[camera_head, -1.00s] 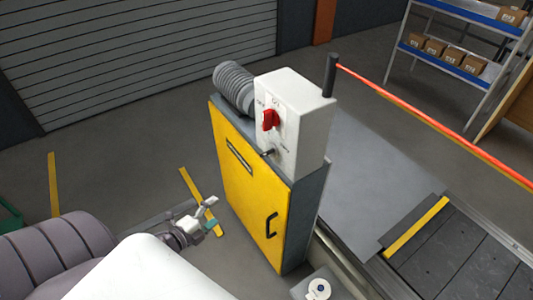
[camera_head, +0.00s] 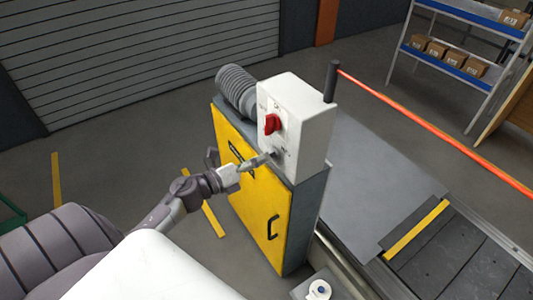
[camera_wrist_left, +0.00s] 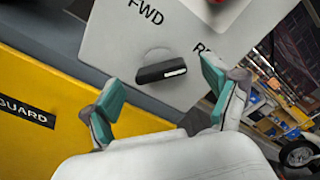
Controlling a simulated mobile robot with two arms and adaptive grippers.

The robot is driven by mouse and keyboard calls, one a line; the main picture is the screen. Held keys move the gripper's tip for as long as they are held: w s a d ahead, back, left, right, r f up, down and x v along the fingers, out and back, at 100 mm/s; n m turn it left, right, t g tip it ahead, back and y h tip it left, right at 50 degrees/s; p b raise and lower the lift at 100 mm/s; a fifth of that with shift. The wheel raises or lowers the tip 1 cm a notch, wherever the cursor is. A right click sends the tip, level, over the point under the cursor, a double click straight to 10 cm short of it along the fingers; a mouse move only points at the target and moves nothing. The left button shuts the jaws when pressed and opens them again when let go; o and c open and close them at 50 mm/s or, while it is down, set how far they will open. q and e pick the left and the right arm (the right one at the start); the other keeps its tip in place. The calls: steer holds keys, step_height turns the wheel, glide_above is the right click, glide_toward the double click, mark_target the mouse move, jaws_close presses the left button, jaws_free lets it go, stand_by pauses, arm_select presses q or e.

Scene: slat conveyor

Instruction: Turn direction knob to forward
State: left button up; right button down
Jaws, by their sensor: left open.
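The direction knob (camera_wrist_left: 161,69) is a black bar knob on the white control box (camera_head: 313,140). In the left wrist view its bar lies nearly level, its pale-marked end to the right, below and between the labels FWD (camera_wrist_left: 146,8) and RE-, the second one cut off. My left gripper (camera_head: 264,158) is open in front of the lower part of the box. In the left wrist view its teal-padded fingers (camera_wrist_left: 158,98) stand on either side of the knob, apart from it. In the head view the gripper mostly hides the knob. My right gripper is not in view.
A red rotary switch (camera_head: 271,124) sits above the knob on the box. The box stands on a yellow cabinet (camera_head: 262,215) with a handle. A red barrier bar (camera_head: 430,121) runs to the right over the conveyor (camera_head: 462,259).

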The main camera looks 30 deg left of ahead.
arm_select(q)
steer(key=shift+x, duration=1.4)
steer(key=c, duration=1.2)
